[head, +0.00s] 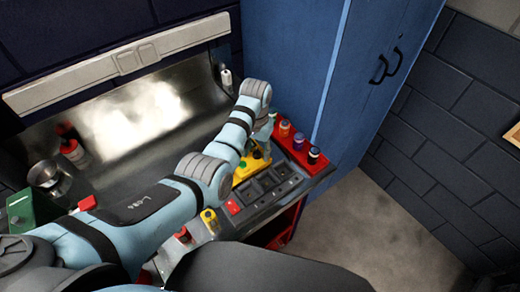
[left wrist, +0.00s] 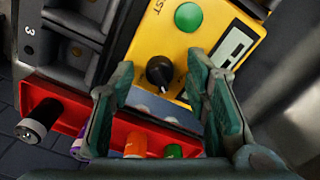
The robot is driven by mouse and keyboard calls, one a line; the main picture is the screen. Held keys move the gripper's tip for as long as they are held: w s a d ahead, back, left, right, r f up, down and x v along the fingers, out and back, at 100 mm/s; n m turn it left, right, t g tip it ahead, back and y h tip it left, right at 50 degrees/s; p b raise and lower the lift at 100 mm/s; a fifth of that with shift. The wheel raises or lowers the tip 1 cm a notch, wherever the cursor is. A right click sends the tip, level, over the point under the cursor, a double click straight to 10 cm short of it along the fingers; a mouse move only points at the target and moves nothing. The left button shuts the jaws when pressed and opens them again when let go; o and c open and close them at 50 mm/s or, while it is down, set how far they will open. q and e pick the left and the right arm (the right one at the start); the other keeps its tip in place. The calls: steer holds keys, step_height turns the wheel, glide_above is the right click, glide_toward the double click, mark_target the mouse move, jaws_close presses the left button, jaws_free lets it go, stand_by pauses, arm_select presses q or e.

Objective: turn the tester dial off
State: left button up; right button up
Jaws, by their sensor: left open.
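The yellow tester (left wrist: 222,14) fills the upper middle of the left wrist view, with a green button (left wrist: 188,17), a small grey display (left wrist: 232,46) and a black dial (left wrist: 159,72). In the head view the tester (head: 247,166) stands on the bench, partly hidden by my left arm. My left gripper (left wrist: 158,78) is open, with its green-padded fingers apart and the dial showing between their tips. Whether the fingers touch the dial cannot be told. The gripper (head: 262,138) is small in the head view. I cannot read the dial's setting. My right gripper is not in view.
A red rack (head: 302,153) with several small bottles stands right beside the tester. A black compartment tray (head: 268,187) lies in front of it. A blue cabinet (head: 290,60) rises close behind. A green box (head: 30,212) and a metal cup (head: 45,174) are far left.

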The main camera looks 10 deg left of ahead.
arm_select(q)
jaws_close()
steer(key=shift+n, duration=0.3)
steer(key=n, duration=0.3)
steer(key=shift+w+n, duration=0.1)
steer(key=shift+n, duration=2)
steer(key=shift+r, duration=0.1)
jaws_free()
